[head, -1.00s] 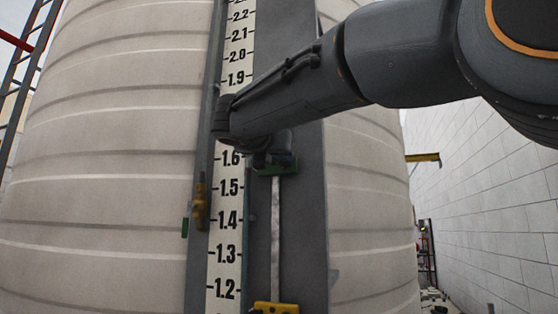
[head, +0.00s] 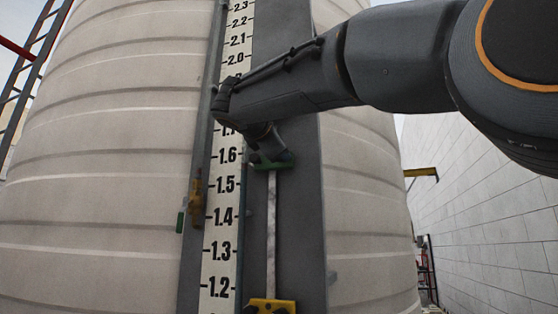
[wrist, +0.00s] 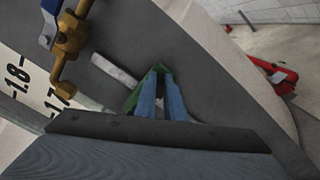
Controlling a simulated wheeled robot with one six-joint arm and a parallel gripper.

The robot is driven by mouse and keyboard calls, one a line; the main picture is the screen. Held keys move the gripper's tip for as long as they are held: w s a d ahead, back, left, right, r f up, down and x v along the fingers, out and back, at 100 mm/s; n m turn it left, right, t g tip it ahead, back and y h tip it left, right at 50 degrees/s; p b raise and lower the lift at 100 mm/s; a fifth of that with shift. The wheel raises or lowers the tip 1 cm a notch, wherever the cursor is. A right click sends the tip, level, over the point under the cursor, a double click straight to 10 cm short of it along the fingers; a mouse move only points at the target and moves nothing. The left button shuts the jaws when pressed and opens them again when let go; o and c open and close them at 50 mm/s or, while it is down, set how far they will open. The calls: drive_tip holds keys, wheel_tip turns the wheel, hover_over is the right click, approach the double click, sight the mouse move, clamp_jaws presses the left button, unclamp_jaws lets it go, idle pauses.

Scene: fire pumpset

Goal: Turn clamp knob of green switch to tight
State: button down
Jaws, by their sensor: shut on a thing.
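The green switch (head: 272,163) sits on the upright pale bar (head: 271,225) on the dark panel beside the level scale. It also shows in the wrist view (wrist: 130,102), partly behind my fingers. My gripper (head: 268,150) reaches down to it from above in the head view. In the wrist view, the two bluish fingers of my gripper (wrist: 161,78) lie close together against the green part. They are shut on the clamp knob, which they hide. I cannot tell the knob's turn angle.
A yellow switch (head: 270,306) sits lower on the same bar. Another brass fitting (wrist: 68,45) is close by in the wrist view. The ribbed tank (head: 110,170) fills the background.

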drive_tip(key=m+b, duration=0.2)
drive_tip(key=m, duration=0.1)
drive_tip(key=m+b, duration=0.2)
drive_tip(key=shift+a+f+m, duration=0.1)
drive_tip(key=shift+f+m, duration=0.3)
idle(0.4)
drive_tip(key=c, duration=1.8)
unclamp_jaws()
drive_tip(key=shift+w+a, duration=0.1)
drive_tip(key=shift+w, duration=0.05)
drive_tip(key=shift+c, duration=0.2)
drive_tip(key=v, duration=0.8)
drive_tip(key=shift+b, duration=0.4)
drive_tip(key=shift+r, duration=0.1)
